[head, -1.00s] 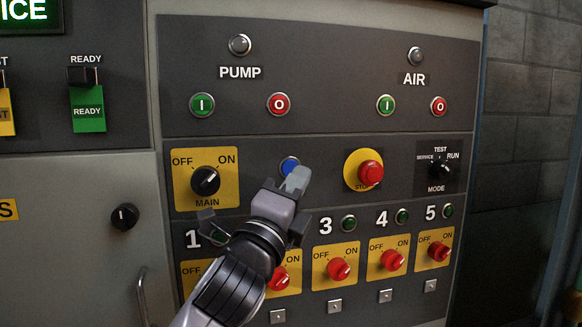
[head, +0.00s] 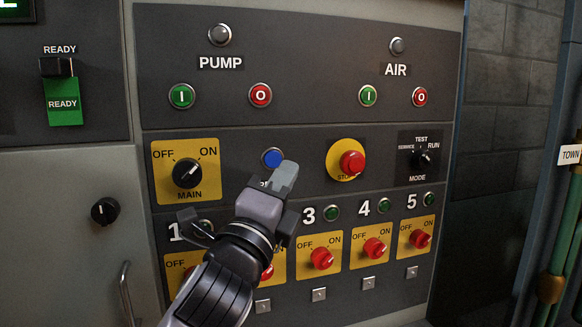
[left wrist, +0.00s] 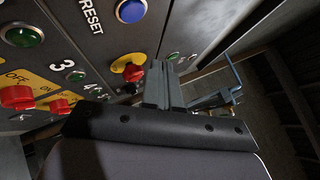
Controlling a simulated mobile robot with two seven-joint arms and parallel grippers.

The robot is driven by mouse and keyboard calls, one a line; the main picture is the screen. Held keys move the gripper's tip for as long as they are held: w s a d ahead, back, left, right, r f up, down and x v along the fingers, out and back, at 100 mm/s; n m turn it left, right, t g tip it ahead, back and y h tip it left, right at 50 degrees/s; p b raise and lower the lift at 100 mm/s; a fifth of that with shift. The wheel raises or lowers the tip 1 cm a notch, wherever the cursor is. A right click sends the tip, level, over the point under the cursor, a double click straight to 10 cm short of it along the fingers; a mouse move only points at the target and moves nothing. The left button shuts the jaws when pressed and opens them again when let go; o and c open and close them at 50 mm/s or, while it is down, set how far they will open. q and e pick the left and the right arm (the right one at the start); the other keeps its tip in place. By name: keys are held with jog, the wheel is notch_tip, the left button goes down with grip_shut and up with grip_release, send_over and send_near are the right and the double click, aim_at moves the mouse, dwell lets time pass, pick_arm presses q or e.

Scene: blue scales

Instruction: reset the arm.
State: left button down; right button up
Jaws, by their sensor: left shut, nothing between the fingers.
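My left gripper (head: 284,178) is shut and empty in front of the control panel (head: 300,150). In the head view its fingertips are just below and right of a round blue button (head: 272,158), and the fingers partly cover the label under it. The left wrist view shows the blue button (left wrist: 131,10) with a label ending in "RESET", and my shut fingers (left wrist: 163,80) apart from it. My arm hides part of the numbered switches at the lower left. My right gripper is not in view.
The yellow-ringed red stop button (head: 352,162) is right of the blue one, and the main switch (head: 187,174) is left. Several red rotary switches (head: 322,258) line the lower panel. A metal handle (head: 125,293) and a pipe (head: 560,240) flank the panel.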

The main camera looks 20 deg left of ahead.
pick_arm(q)
jog(key=s+a+f+n+g+y, duration=0.1)
jog(key=s+a+f+n+g, duration=0.2)
jog(key=f, duration=0.7)
jog(key=s+a+f+n+g+y, duration=0.15)
jog(key=f+n+g, duration=0.3)
jog(key=f, duration=0.55)
jog(key=s+a+f+n+g, duration=0.1)
jog(key=s+f+n+g, duration=0.3)
jog(key=f, duration=0.5)
jog(key=s+a+f+n+g, duration=0.1)
jog(key=s+f+n+g, duration=0.35)
jog(key=s+f, duration=0.5)
jog(key=s+a+f+n+g, duration=0.25)
jog(key=s+f+n, duration=0.3)
jog(key=s, duration=0.65)
jog(key=w+d+f+t+h, duration=0.1)
jog(key=w+d+f+t, duration=0.1)
jog(key=f, duration=0.3)
jog(key=w+d+f+m+t+h, duration=0.1)
jog(key=w+d+f+t, duration=0.1)
jog(key=w+f+t, duration=0.2)
jog(key=shift+x, duration=0.95)
jog(key=shift+a+r, duration=0.15)
jog(key=shift+a, duration=0.05)
